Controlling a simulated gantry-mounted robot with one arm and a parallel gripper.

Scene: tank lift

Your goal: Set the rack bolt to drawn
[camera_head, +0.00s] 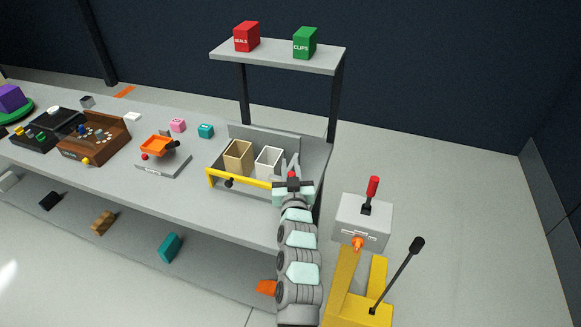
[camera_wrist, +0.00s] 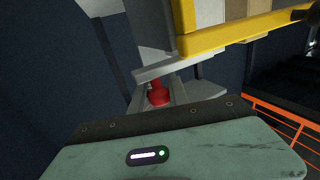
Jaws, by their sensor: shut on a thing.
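The rack (camera_head: 262,135) stands on the bench with a yellow front bar (camera_head: 240,178) across it; the bar also shows in the wrist view (camera_wrist: 235,35). My gripper (camera_head: 292,167) is at the right end of the bar. In the wrist view, my gripper (camera_wrist: 160,92) is shut on a red knob (camera_wrist: 158,96), which appears to be the rack bolt's. The bolt's shaft is mostly hidden, and I cannot tell how far it is drawn. A black knob (camera_head: 229,183) sits on the bar's left part.
A tan bin (camera_head: 238,157) and a white bin (camera_head: 268,161) stand in the rack. A shelf (camera_head: 280,56) on posts rises behind. A grey box with a red lever (camera_head: 372,188) and a yellow stand (camera_head: 343,285) are at right. Several small items lie on the bench at left.

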